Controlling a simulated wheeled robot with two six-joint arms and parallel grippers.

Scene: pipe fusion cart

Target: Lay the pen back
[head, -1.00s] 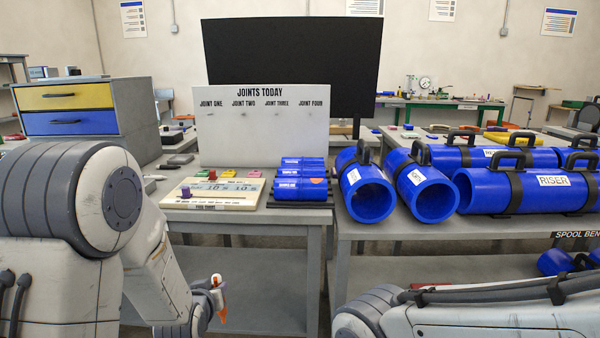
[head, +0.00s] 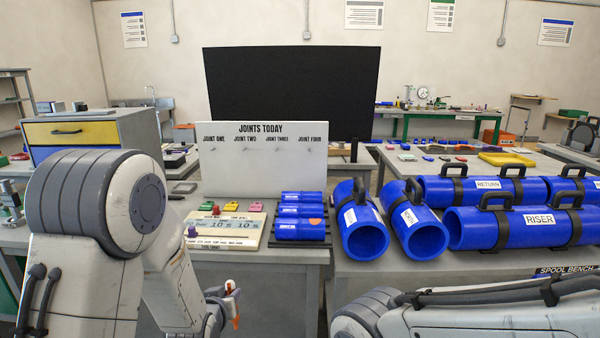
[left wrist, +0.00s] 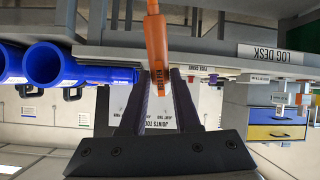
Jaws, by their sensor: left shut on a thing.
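My left gripper (head: 232,292) is low in front of the log desk (head: 280,256), below its top. It is shut on an orange pen (head: 236,322), of which only a small part shows in the head view. In the left wrist view the orange pen (left wrist: 157,45) sits between the fingertips (left wrist: 160,76), with dark lettering on it. The far end of the pen runs out of the top of that picture. I cannot make out a rest for the pen. My right gripper is out of view; only my right arm shows at the lower right.
On the desk are a cream timer board (head: 225,228), small coloured blocks (head: 231,206), a rack of blue cylinders (head: 300,211) and the Joints Today board (head: 264,162). Large blue pipes (head: 365,238) lie on the bench to the right. A drawer cabinet (head: 72,134) stands at left.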

